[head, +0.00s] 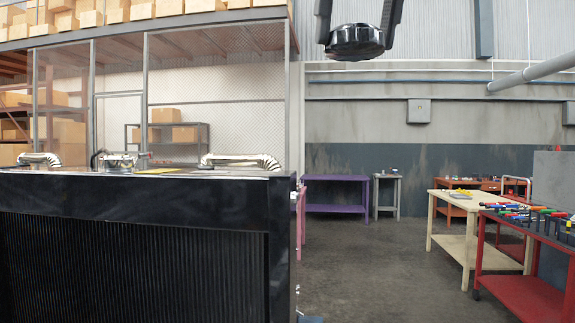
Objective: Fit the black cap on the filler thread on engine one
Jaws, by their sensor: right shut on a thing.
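The black cap (356,42) is a ribbed round piece at the top of the head view, right of centre. My right gripper (355,25) comes down from the top edge and is shut on the cap, one finger at each side of it. The cap hangs in the air, apart from everything else. A large engine unit (130,250) with a black front grille fills the lower left, with silver pipes on its top. I cannot make out the filler thread, or tell whether this is engine one. My left gripper is not in view.
A red table (525,285) with colourful tools and a pale wooden table (465,240) stand at the right. A purple table (336,205) is by the back wall. A mesh cage (215,110) with boxes stands behind the engine. The floor between engine and tables is clear.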

